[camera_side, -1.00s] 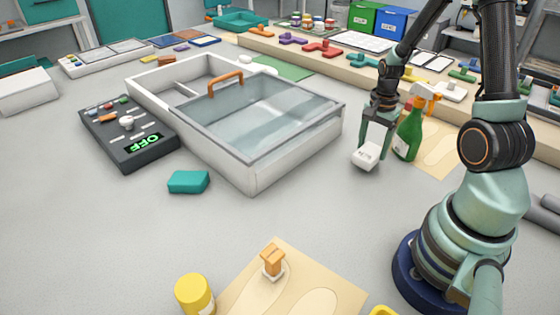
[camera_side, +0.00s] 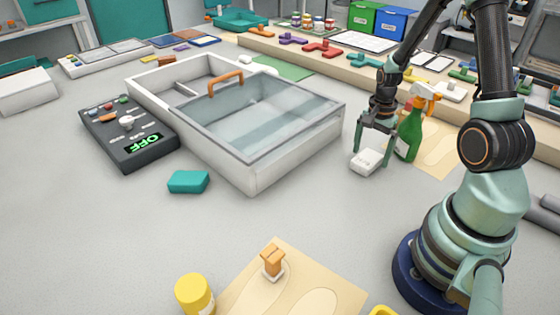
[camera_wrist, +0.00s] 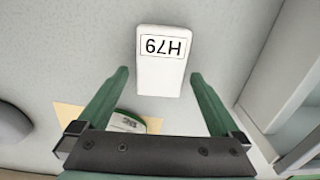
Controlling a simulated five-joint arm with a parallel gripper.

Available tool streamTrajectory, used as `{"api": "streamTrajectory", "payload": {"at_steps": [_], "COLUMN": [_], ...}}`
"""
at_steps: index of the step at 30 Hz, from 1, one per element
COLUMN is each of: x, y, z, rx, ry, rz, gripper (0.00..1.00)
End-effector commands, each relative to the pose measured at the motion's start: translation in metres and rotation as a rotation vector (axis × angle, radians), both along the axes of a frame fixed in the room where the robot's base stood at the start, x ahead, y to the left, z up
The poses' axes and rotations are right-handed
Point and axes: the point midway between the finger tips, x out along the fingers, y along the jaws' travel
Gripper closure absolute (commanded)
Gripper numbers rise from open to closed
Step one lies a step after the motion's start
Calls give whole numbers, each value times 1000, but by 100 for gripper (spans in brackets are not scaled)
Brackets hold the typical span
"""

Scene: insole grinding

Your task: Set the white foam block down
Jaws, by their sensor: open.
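The white foam block (camera_side: 367,161) lies on the grey table between the clear-lidded box and the green spray bottle. In the wrist view the white foam block (camera_wrist: 161,62) shows a label reading H79, upside down. My gripper (camera_side: 374,150) is open just above and behind the block in the side view. In the wrist view the green fingers of my gripper (camera_wrist: 158,75) are spread wide, with gaps on both sides of the block. The block's near end lies about level with the fingertips.
The box (camera_side: 255,178) with a clear lid and orange handle stands left of the block. The green spray bottle (camera_side: 410,135) stands close at its right. A teal block (camera_side: 188,182) and a dark control panel reading OFF (camera_side: 130,135) lie further left.

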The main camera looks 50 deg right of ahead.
Motion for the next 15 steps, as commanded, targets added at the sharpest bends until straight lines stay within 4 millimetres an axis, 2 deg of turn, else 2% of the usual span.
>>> {"api": "streamTrajectory", "payload": {"at_steps": [5,15], "x": [1,1], "y": [-1,-1], "z": [20,85], "rx": [-3,-4], "ry": [-4,-5], "rz": [0,0], "gripper": [0,0]}}
